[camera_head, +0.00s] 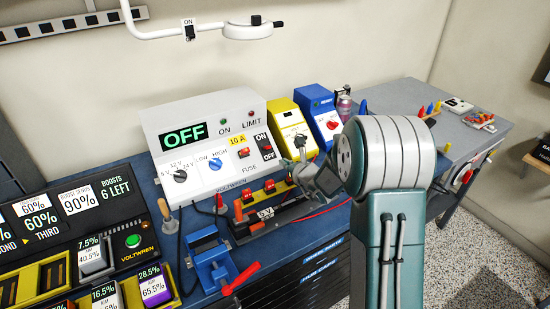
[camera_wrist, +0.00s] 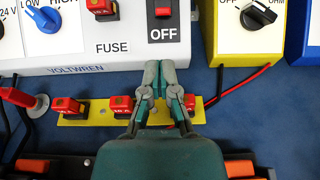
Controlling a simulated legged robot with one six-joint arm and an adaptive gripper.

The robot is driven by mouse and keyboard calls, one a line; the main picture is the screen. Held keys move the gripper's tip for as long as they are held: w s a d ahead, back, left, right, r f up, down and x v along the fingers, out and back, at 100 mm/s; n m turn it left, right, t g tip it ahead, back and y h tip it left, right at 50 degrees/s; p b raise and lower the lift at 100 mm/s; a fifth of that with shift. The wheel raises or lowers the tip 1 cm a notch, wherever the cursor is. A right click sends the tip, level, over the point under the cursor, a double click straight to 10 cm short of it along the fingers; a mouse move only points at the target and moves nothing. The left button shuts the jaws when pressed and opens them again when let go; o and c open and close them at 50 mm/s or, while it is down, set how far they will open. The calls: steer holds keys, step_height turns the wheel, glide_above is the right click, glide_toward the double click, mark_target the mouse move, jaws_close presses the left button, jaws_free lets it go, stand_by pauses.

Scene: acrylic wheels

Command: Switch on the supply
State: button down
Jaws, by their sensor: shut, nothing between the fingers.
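The supply (camera_head: 208,140) is a white sloped box on the blue bench. Its display (camera_head: 185,137) reads OFF in green, and the ON and LIMIT lamps look unlit. The black ON/OFF switch (camera_head: 264,147) is at the right of its panel. In the wrist view the red part of the switch (camera_wrist: 163,8) shows at the top edge, above the OFF label; the ON end is cut off. My gripper (camera_wrist: 160,68) is shut and empty, its tips just below the OFF label near the panel's lower edge.
Yellow (camera_head: 291,126) and blue (camera_head: 319,115) meters stand to the right of the supply. A yellow strip with red fuses (camera_wrist: 98,114) and red and black leads lie in front. A blue vise (camera_head: 212,265) stands at the front left. A white lamp arm (camera_head: 247,31) hangs above.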

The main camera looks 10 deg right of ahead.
glide_toward(268, 151)
steer(key=x, duration=0.5)
steer(key=shift+a+f, duration=0.1)
steer(key=shift+a, duration=0.05)
steer(key=shift+w+a+f, duration=0.1)
steer(key=shift+w+a, duration=0.25)
steer(key=shift+w, duration=0.1)
steer(key=shift+d, duration=0.1)
steer(key=shift+d, duration=0.15)
steer(key=shift+r, duration=0.2)
steer(key=shift+r+g+h, duration=0.2)
steer(key=shift+g+h, duration=0.1)
steer(key=shift+g, duration=0.4)
